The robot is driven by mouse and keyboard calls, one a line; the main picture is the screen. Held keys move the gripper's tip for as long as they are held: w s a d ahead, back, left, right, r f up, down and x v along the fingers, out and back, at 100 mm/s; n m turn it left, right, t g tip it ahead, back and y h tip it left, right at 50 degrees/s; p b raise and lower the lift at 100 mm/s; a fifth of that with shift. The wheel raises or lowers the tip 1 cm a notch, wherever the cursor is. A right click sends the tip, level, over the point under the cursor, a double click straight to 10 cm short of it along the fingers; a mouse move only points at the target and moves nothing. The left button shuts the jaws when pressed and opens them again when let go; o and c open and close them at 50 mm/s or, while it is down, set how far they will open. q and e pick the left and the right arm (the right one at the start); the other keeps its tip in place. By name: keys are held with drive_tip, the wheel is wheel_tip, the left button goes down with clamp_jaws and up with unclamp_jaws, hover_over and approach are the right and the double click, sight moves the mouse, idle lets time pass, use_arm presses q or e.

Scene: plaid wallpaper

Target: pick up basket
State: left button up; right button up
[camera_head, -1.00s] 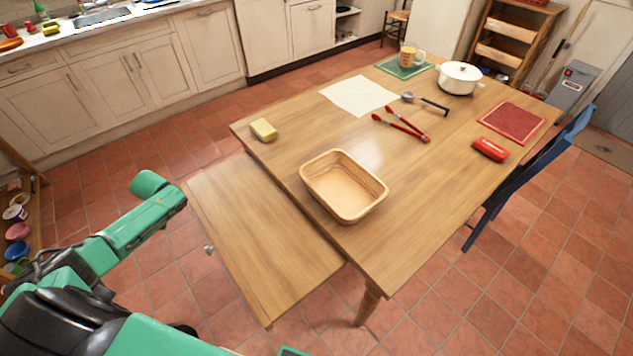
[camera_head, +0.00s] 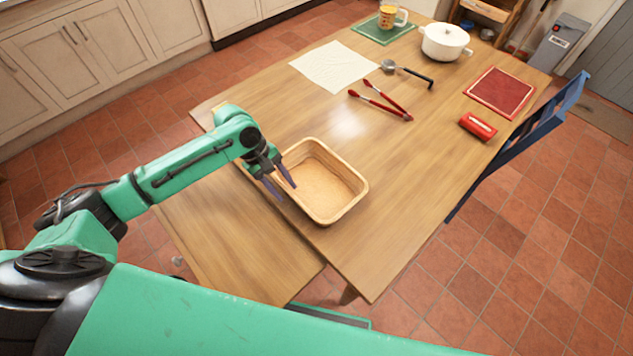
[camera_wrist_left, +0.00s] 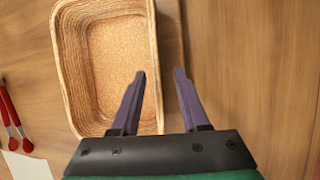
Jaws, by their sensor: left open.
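The basket (camera_head: 352,176) is a shallow, light woven rectangle with rounded corners. It sits upright and empty on the wooden table, near its front-left edge. My left gripper (camera_head: 288,193) is open at the basket's near-left side, fingers pointing down. In the left wrist view the basket (camera_wrist_left: 112,62) fills the upper left, and one wall runs up between the open fingers (camera_wrist_left: 160,72). One finger lies over the basket's inside and the other outside it. I cannot tell whether they touch it. My right gripper is not in view.
Red-handled tongs (camera_head: 381,101), a ladle (camera_head: 405,72), a white cloth (camera_head: 333,66) and a red case (camera_head: 477,126) lie beyond the basket. A white pot (camera_head: 445,42) stands farther back. A blue chair (camera_head: 530,128) is at the right. Bare tabletop (camera_head: 410,165) lies right of the basket.

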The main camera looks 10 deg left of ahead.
sight(292, 195)
use_arm(q)
drive_tip(key=x, duration=0.3)
drive_tip(key=w+x, duration=0.1)
drive_tip(key=x, duration=0.1)
drive_tip(key=shift+s+d+f+p, duration=0.1)
drive_tip(key=shift+d+f+p, duration=0.1)
drive_tip(key=shift+f+p, duration=0.15)
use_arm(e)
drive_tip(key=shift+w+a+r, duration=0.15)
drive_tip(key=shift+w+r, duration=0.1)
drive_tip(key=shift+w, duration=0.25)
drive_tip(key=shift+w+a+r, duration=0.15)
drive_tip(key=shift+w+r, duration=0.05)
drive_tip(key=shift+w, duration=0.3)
use_arm(q)
clamp_jaws()
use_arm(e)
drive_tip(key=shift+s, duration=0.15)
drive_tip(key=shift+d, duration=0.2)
